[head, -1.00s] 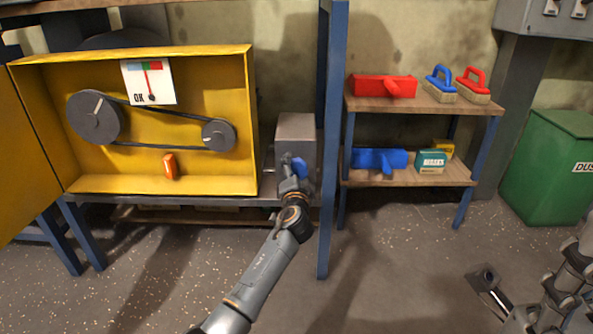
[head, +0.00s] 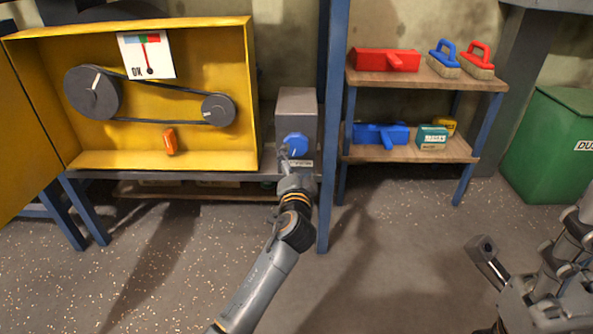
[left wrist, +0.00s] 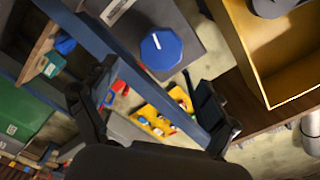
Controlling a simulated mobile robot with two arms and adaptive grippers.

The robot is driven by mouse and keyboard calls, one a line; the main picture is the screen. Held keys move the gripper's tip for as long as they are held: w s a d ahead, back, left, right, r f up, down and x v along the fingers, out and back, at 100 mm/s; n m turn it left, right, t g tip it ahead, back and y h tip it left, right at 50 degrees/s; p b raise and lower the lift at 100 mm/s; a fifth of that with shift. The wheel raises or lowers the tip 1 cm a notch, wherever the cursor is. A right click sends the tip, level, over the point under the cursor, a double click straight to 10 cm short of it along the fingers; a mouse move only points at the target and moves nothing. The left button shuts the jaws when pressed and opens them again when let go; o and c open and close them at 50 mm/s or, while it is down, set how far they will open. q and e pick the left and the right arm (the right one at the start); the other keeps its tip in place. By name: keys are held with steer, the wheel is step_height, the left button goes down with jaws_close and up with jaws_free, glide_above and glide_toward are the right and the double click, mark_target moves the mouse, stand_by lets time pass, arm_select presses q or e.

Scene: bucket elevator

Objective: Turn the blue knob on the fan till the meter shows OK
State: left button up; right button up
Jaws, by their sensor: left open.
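The blue knob (head: 296,144) with a white mark sits on the front of a grey box (head: 296,104). My left gripper (head: 284,156) is open, just in front of and below the knob and seemingly apart from it. In the left wrist view the knob (left wrist: 161,50) shows beyond the open fingers (left wrist: 148,70), with nothing between them. The meter (head: 146,55) is a white card in the yellow housing, with a coloured band and "OK" at lower left. Its red needle points nearly straight up; the exact reading is too small to tell. My right gripper (head: 485,250) is at lower right, its jaws unclear.
The open yellow housing (head: 205,160) holds belt pulleys and an orange part (head: 169,141). A blue post (head: 334,200) stands right beside the grey box. A shelf (head: 415,80) with brushes and scoops and a green bin (head: 545,150) stand to the right.

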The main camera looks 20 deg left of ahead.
arm_select(q)
steer(key=shift+v, duration=1.4)
stand_by(0.8)
